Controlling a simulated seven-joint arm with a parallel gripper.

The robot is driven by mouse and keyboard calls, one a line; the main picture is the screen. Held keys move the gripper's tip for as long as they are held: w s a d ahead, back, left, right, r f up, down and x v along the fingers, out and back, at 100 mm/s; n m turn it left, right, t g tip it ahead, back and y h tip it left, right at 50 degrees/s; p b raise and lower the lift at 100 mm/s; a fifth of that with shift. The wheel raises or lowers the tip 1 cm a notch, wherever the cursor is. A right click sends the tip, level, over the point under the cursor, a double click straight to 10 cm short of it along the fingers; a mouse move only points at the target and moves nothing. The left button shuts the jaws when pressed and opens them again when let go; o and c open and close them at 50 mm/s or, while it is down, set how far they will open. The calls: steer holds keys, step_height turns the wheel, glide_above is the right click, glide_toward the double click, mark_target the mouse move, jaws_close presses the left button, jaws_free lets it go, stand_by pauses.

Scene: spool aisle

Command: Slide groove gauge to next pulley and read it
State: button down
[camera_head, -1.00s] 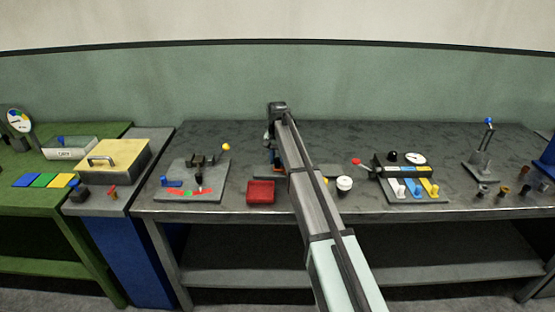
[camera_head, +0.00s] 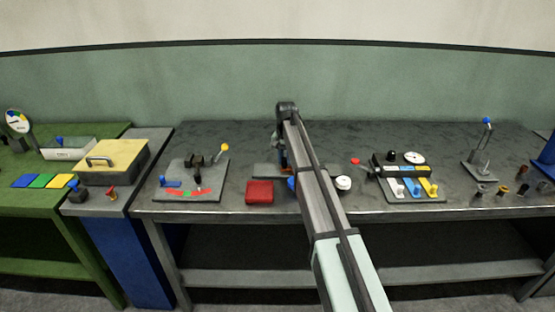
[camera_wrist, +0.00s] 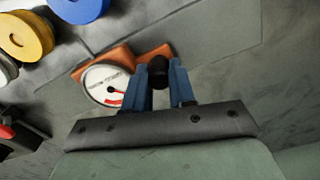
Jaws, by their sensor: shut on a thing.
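The groove gauge shows in the wrist view as an orange-brown body (camera_wrist: 117,58) with a round white dial (camera_wrist: 106,83) and a black knob (camera_wrist: 158,66). The dial has a thin black needle and a red patch at its lower right; its exact reading is too small to tell. My gripper (camera_wrist: 162,82) has its blue fingers shut on the knob. A blue pulley (camera_wrist: 78,6), a yellow pulley (camera_wrist: 25,36) and a pale pulley (camera_wrist: 5,70) lie at the upper left, apart from the fingers. In the head view my arm hides most of the gauge.
A lever fixture (camera_head: 205,187) is farther left. A panel with coloured switches (camera_head: 413,185) is to the right. The bench's back strip is clear.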

steer(key=d, duration=0.5)
steer(key=shift+d, duration=0.3)
steer(key=c, duration=1.2)
jaws_free()
step_height(320, 180, up, 14)
steer(key=shift+f, duration=0.1)
